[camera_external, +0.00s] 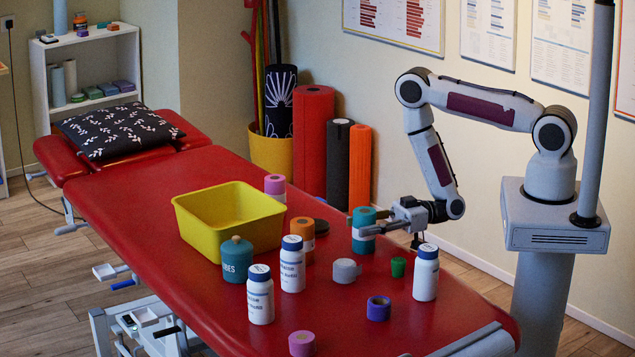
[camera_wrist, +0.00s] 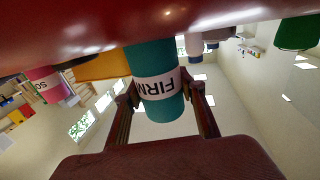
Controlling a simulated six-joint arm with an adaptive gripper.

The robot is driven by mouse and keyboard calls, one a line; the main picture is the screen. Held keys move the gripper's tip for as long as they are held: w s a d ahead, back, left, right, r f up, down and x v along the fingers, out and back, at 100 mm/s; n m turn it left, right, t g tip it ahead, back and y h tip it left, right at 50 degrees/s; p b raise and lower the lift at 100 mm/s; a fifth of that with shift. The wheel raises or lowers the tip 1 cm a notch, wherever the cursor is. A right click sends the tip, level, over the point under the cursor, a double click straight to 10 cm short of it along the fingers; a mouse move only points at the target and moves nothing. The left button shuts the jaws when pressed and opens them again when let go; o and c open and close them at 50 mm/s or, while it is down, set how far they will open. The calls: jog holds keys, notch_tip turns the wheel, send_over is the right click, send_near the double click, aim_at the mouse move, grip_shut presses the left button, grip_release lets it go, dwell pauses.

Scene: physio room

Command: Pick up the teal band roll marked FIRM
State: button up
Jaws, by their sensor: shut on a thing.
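The teal band roll marked FIRM (camera_external: 363,216) stands upright on the red treatment table, with a white label around it. In the wrist view the roll (camera_wrist: 157,70) sits between the two fingers, and its label reads FIRM, upside down. My gripper (camera_external: 366,227) reaches it from the right, held low and level. In the wrist view my gripper (camera_wrist: 163,98) is shut on the roll, with one finger on each side. The roll's base seems to touch the table; I see no clear gap under it.
A yellow bin (camera_external: 195,224), an orange roll (camera_external: 302,254) and a pink roll (camera_external: 275,184) stand to the left. The red table (camera_external: 200,160) is clear toward the pillow.

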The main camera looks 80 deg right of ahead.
jog(key=shift+r, duration=0.25)
jog(key=shift+r, duration=4.75)
